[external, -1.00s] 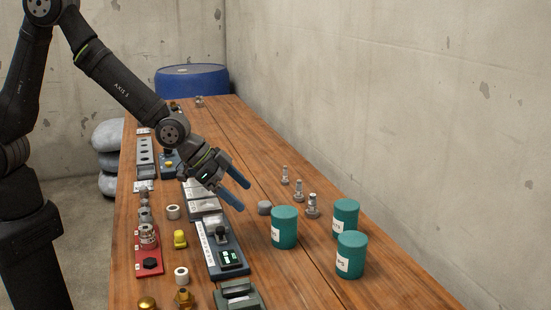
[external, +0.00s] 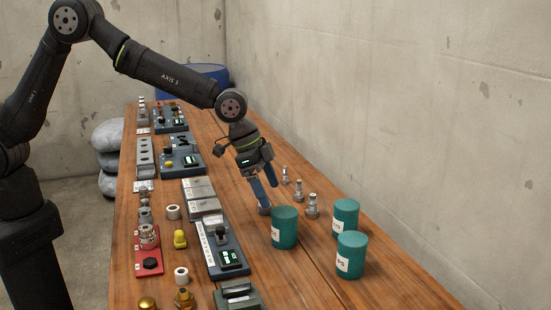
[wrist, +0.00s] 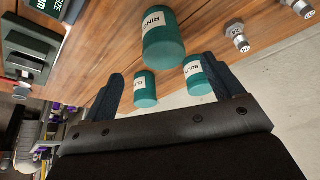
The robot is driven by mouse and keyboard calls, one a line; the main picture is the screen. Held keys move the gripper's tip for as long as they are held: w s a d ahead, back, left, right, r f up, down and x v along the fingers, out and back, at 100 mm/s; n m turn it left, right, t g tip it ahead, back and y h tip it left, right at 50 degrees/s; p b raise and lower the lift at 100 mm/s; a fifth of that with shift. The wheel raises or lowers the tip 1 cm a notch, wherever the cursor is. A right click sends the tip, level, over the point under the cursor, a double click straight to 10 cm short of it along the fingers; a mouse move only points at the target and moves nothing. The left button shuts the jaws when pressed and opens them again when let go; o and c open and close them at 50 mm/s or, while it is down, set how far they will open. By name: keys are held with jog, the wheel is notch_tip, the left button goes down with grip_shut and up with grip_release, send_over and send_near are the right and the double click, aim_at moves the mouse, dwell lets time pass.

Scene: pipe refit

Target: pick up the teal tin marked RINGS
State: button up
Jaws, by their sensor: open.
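Three teal tins with white labels stand on the wooden bench. In the wrist view the largest tin reads RIN and is the RINGS tin (wrist: 164,45); the other labels begin CL (wrist: 145,92) and BOL (wrist: 196,78). In the external view the RINGS tin (external: 285,229) appears to be the left one of the group, its label turned partly away. My gripper (external: 270,196) points down just behind and left of it, jaws open. In the wrist view my fingers (wrist: 163,68) are spread, with the RINGS tin ahead between their lines and nothing held.
Metal bolts (external: 312,206) stand behind the tins. A grey control unit (external: 221,247) and yellow and metal fittings (external: 180,239) lie to the left. A blue drum (external: 215,72) stands at the far end. The bench right of the front tin is bare.

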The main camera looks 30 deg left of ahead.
aim_at(279, 211)
jog(key=x, duration=1)
jog(key=shift+w+f, duration=0.15)
jog(key=shift+w, duration=0.05)
jog(key=c, duration=1.2)
jog(key=shift+d, duration=0.1)
